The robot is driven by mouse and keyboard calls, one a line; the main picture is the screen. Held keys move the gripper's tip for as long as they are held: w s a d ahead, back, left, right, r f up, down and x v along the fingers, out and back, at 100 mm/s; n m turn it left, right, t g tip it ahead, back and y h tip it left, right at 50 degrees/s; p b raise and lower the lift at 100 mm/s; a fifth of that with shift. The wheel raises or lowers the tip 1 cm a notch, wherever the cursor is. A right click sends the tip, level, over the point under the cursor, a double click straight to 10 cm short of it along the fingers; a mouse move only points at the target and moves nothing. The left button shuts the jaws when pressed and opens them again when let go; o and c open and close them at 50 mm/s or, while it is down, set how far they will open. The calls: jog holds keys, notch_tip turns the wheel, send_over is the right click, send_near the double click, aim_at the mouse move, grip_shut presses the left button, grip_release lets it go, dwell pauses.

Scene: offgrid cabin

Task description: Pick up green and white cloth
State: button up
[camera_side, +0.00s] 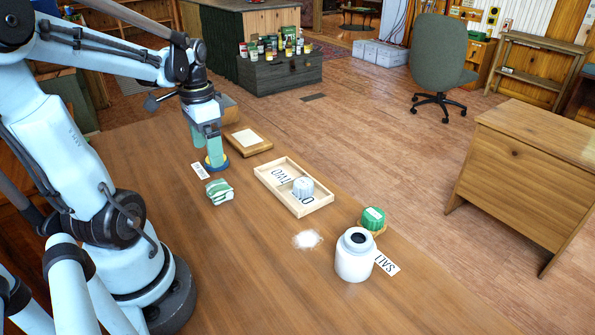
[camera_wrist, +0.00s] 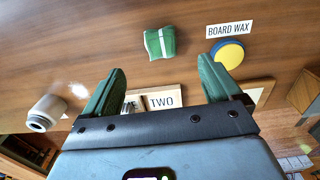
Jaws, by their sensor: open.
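The green and white folded cloth (camera_side: 219,191) lies on the wooden table in the side view, in front of the blue and yellow board wax tin (camera_side: 217,165). In the wrist view the cloth (camera_wrist: 160,43) lies just beyond the space between the fingertips, and the tin (camera_wrist: 228,53) is by the right fingertip. My gripper (camera_side: 210,145) points down, open and empty, with its green fingers by the tin in the side view. It also shows in the wrist view (camera_wrist: 160,66). I cannot tell whether a finger touches the tin. The cloth is apart from the fingers.
A wooden tray (camera_side: 316,206) marked ONE and TWO holds a pale striped item (camera_side: 303,187). A white jar (camera_side: 354,262), a green-topped item (camera_side: 373,218), a SALT card (camera_side: 387,265) and a white powder pile (camera_side: 307,239) are nearer the right. A BOARD WAX card (camera_wrist: 228,29) lies by the tin.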

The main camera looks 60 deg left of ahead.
send_over(217, 185)
jog(key=shift+s+f, duration=0.15)
jog(key=shift+f, duration=1.45)
jog(key=shift+s+f, duration=0.1)
jog(key=shift+f, duration=1.45)
jog(key=shift+w+f, duration=0.2)
jog(key=shift+f, duration=0.7)
jog(key=shift+w+f, duration=0.15)
jog(key=shift+f, duration=1.55)
jog(key=c, duration=1)
jog(key=shift+r, duration=0.15)
